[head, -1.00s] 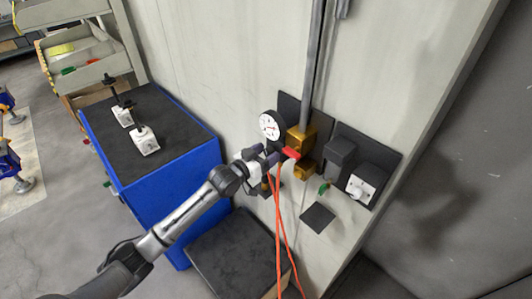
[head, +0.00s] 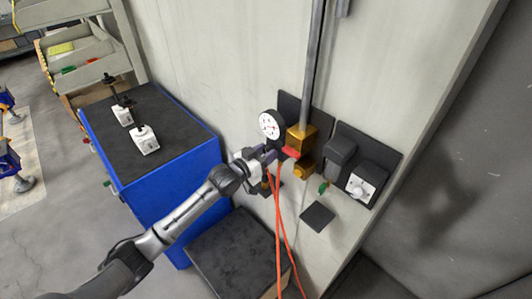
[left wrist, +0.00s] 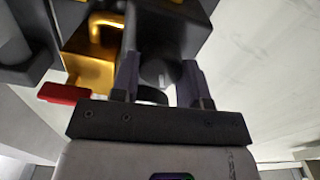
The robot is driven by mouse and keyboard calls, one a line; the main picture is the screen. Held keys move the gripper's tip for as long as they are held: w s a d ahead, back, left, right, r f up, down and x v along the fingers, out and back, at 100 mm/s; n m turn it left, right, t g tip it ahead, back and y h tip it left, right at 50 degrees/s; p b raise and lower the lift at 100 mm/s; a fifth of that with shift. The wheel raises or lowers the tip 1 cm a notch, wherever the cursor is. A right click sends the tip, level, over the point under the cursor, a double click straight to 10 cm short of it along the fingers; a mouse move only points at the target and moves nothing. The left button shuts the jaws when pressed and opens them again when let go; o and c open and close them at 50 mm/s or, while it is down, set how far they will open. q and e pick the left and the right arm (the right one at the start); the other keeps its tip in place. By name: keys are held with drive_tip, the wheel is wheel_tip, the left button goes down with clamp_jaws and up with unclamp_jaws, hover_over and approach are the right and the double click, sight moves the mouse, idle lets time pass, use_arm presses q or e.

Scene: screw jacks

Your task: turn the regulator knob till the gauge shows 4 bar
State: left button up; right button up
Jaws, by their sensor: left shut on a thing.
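The gauge (head: 270,125) is a white round dial with a dark rim on the wall panel. Its needle is too small to read. The brass regulator block (head: 300,138) is right of it and also shows in the left wrist view (left wrist: 92,68). My left gripper (head: 270,157) is just below the gauge, beside the block. In the left wrist view its two fingers (left wrist: 160,80) stand either side of the dark round regulator knob (left wrist: 157,70) and are shut on it. In the head view the fingers largely hide the knob. My right gripper is not in view.
A red lever (head: 291,152) is close to the gripper, also in the left wrist view (left wrist: 63,94). Orange hoses (head: 278,230) hang below. A white switch box (head: 361,187) is to the right. A blue cabinet (head: 170,185) stands left, near my arm.

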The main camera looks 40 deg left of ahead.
use_arm(q)
drive_tip(key=shift+m, duration=0.4)
drive_tip(key=shift+d+f+m+p, duration=0.15)
drive_tip(key=shift+m+p, duration=0.2)
drive_tip(key=shift+m, duration=2.75)
drive_tip(key=shift+d+m+p, duration=0.1)
drive_tip(key=shift+m+p, duration=0.25)
drive_tip(key=shift+m, duration=2.75)
drive_tip(key=o, duration=0.9)
drive_tip(key=shift+o, duration=0.2)
